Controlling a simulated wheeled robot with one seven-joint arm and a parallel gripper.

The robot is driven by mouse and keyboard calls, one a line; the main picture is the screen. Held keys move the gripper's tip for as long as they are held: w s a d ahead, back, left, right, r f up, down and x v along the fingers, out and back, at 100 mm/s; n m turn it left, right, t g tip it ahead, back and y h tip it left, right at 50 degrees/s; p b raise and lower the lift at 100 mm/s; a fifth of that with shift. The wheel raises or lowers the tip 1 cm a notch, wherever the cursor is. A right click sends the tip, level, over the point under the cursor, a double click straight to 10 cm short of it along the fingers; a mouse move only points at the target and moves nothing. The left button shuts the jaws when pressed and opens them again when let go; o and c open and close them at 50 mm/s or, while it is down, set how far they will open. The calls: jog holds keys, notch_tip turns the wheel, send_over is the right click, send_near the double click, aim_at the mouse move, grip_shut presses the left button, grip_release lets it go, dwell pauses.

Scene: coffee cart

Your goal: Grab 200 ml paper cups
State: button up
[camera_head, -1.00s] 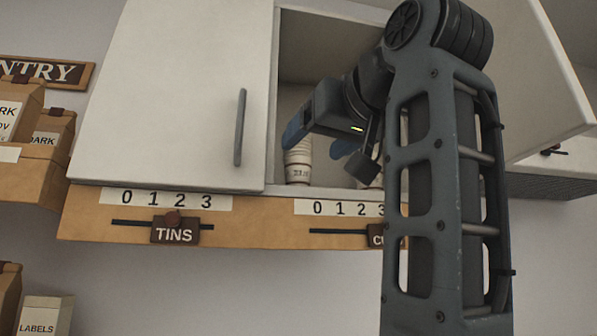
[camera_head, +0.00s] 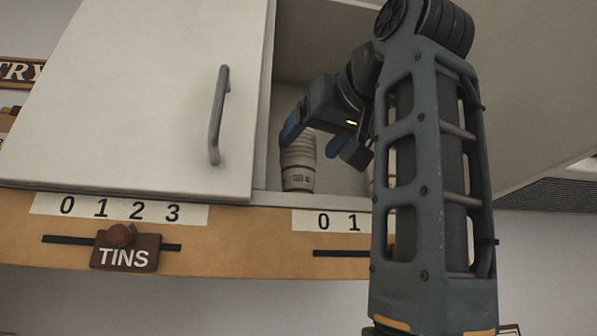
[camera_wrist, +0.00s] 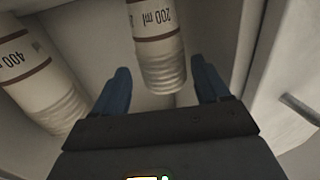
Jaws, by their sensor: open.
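A stack of paper cups marked 200 ml (camera_wrist: 160,50) stands in the open cabinet, white with a brown band. In the wrist view it lies between the two blue fingers of my gripper (camera_wrist: 162,80), with a gap visible on both sides. In the head view, a cup stack (camera_head: 298,168) stands upright just inside the cabinet opening, below my gripper (camera_head: 310,140); its label is too small to read. My gripper is open and holds nothing.
A second stack, marked 400 ml (camera_wrist: 35,75), stands to the left in the wrist view. A shelf-edge board (camera_head: 210,240) with a TINS slider (camera_head: 125,255) runs below.

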aim_at(306, 146)
jog(key=p+x, duration=0.2)
jog(key=x, duration=0.3)
jog(key=shift+a+f, duration=0.1)
jog(key=shift+f, duration=0.05)
jog(key=c, duration=0.8)
jog(key=shift+s+r+b, duration=0.2)
jog(key=shift+r+b, duration=0.15)
jog(key=shift+r, duration=0.25)
notch_tip(306, 146, up, 10)
jog(key=shift+r+b, duration=0.1)
jog(key=shift+b, duration=0.35)
jog(key=s+d+b, duration=0.2)
jog(key=s+b, duration=0.3)
jog(key=s, duration=0.4)
jog(key=s+d+b, duration=0.3)
jog(key=s+b, duration=0.1)
jog(key=s, duration=0.5)
jog(key=shift+s+d+b, duration=0.25)
jog(key=shift+s+b, duration=0.1)
jog(key=shift+s, duration=0.05)
